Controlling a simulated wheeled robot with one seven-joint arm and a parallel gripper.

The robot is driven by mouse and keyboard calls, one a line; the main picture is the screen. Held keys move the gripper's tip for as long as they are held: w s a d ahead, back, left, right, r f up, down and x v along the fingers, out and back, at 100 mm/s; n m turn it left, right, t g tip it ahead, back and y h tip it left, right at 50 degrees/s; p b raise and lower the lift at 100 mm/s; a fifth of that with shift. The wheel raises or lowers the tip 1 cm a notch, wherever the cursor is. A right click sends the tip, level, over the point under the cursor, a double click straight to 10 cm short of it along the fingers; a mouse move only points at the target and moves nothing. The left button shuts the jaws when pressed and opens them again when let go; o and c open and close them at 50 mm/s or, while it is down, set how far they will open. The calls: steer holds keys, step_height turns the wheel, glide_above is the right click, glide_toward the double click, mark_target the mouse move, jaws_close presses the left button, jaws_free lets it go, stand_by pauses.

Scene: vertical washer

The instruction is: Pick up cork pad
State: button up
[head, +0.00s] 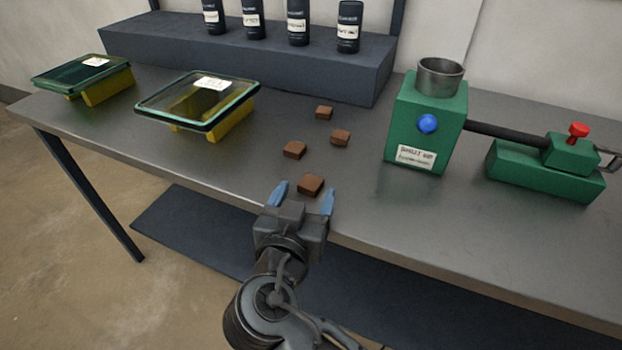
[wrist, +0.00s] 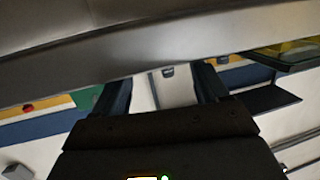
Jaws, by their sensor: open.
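Several small brown blocks that look like the cork pads lie on the grey table. The nearest cork pad (head: 310,185) is close to the front edge. Others lie farther back: one cork pad (head: 294,150) to the left, one (head: 340,138) to the right and one (head: 324,112) near the shelf. My gripper (head: 304,196) is open and empty at the table's front edge. Its blue fingertips appear on either side of the nearest pad in the head view; how high they are is hard to tell. In the wrist view my gripper (wrist: 165,85) shows spread fingers, with no pad recognisable.
A green machine (head: 425,125) with a metal cup and a long arm stands right of the pads. Two glass-topped yellow-based trays, one nearer (head: 198,100) and one farther (head: 82,76), stand left. A dark raised shelf (head: 250,55) with several black bottles is behind. The table (head: 250,170) is clear around the pads.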

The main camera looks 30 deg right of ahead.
steer(key=shift+x, duration=1.15)
steer(key=c, duration=1.2)
steer(key=shift+r, duration=0.15)
steer(key=shift+c, duration=0.2)
steer(key=shift+r, duration=0.55)
step_height(320, 180, up, 3)
steer(key=shift+f, duration=0.15)
steer(key=s+d+r, duration=0.2)
steer(key=s+r, duration=0.1)
steer(key=s, duration=0.2)
steer(key=s+d+r+b, duration=0.1)
steer(key=s+d+r, duration=0.1)
steer(key=s+r, duration=0.2)
steer(key=shift+s+d, duration=0.4)
steer(key=shift+s, duration=0.35)
